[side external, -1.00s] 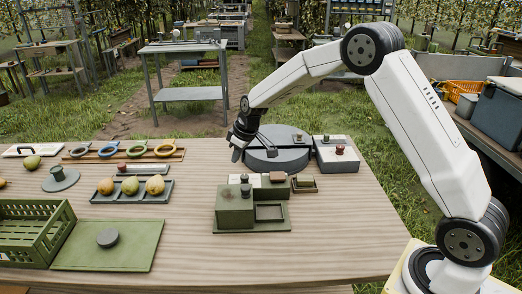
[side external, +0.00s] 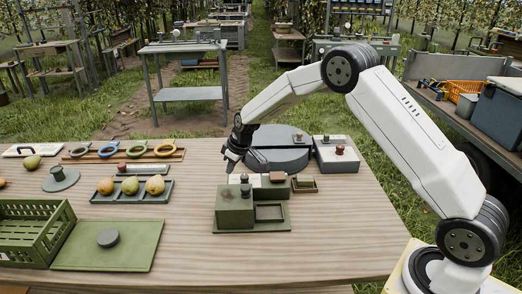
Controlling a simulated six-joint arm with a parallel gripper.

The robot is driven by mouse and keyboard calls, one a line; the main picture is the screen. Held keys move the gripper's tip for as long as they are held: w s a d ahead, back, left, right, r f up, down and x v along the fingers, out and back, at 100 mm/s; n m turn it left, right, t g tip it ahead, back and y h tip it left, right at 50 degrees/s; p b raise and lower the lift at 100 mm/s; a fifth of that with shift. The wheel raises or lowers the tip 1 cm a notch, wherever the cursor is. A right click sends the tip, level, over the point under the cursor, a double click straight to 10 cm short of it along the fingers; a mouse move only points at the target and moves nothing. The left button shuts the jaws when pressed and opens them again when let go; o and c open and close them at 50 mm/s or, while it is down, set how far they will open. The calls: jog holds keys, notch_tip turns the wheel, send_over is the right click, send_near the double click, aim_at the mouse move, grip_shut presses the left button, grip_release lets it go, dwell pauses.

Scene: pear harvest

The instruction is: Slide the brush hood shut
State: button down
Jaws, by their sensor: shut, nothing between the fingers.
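A green unit stands near the front middle of the table, with a boxy green cover (side external: 235,208) on the left of its base plate (side external: 262,228). This cover appears to be the brush hood; a dark knob (side external: 245,190) stands on top. To its right is a shallow open rectangular recess (side external: 270,212). Brush bristles cannot be made out. My gripper (side external: 231,168) is shut and empty, pointing down just behind and slightly left of the hood's knob, apart from it in the picture.
A round dark grey platform (side external: 278,160) stands right of my gripper, beside a grey box with a red knob (side external: 340,150). A tray of pears (side external: 112,197), a green crate (side external: 30,245) and a green mat (side external: 130,250) lie left. The table's front right is clear.

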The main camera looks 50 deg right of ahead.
send_over(234, 192)
jog(key=w, duration=0.2)
jog(key=f, duration=0.4)
jog(key=shift+s+a+f, duration=0.1)
jog(key=shift+a+f, duration=0.05)
jog(key=shift+a, duration=0.25)
jog(key=shift+s+d, duration=0.1)
jog(key=shift+s, duration=0.05)
jog(key=shift+s+d+f, duration=0.15)
jog(key=shift+s+d, duration=0.15)
jog(key=shift+s, duration=0.55)
jog(key=shift+s+d+f, duration=0.1)
jog(key=shift+s+d, duration=0.15)
jog(key=shift+s, duration=0.6)
jog(key=s+d, duration=0.8)
jog(key=shift+s+d, duration=0.25)
jog(key=shift+s, duration=0.05)
jog(key=shift+w, duration=0.15)
